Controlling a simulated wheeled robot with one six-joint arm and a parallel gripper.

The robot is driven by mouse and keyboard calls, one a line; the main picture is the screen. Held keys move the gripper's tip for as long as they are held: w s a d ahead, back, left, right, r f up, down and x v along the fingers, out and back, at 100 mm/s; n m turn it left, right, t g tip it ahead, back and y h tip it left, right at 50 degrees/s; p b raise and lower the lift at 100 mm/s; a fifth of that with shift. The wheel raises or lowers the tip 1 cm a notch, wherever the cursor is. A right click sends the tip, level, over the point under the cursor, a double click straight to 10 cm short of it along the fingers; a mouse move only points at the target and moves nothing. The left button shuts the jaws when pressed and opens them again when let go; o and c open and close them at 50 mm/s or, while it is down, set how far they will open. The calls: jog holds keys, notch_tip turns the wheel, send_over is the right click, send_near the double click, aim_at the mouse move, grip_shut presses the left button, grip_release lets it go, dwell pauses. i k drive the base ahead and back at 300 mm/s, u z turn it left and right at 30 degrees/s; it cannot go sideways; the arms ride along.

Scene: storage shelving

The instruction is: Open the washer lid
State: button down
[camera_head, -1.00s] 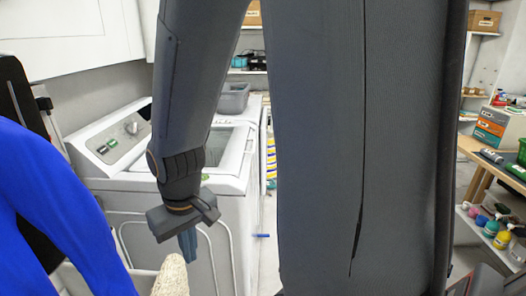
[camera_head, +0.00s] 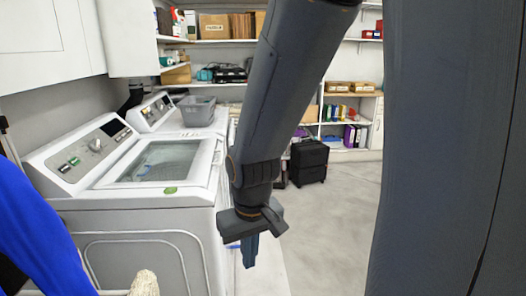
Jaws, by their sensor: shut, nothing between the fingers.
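The near washer's lid (camera_head: 158,162) is a white frame with a glass pane. It lies closed on top of the white washer (camera_head: 150,262). A control panel (camera_head: 83,157) with a knob rises along its left side. A small green mark (camera_head: 170,190) sits on the lid's front edge. My gripper (camera_head: 250,250) hangs pointing down in front of the washer's right side, in the picture. It is shut and empty. My arm hides part of the area right of the washer.
A second machine (camera_head: 205,118) stands behind, with a grey basket (camera_head: 196,110) on it. A blue cloth (camera_head: 40,235) is at the lower left. A black case (camera_head: 308,162) stands on the open floor (camera_head: 330,215). White cabinets (camera_head: 50,40) hang above the washers.

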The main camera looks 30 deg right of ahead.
aim_at(198, 175)
jog(key=z, duration=1.3)
jog(key=i, duration=1.3)
jog(key=u, duration=2.25)
jog(key=k, duration=0.7)
jog(key=z, duration=0.55)
jog(key=i, duration=1)
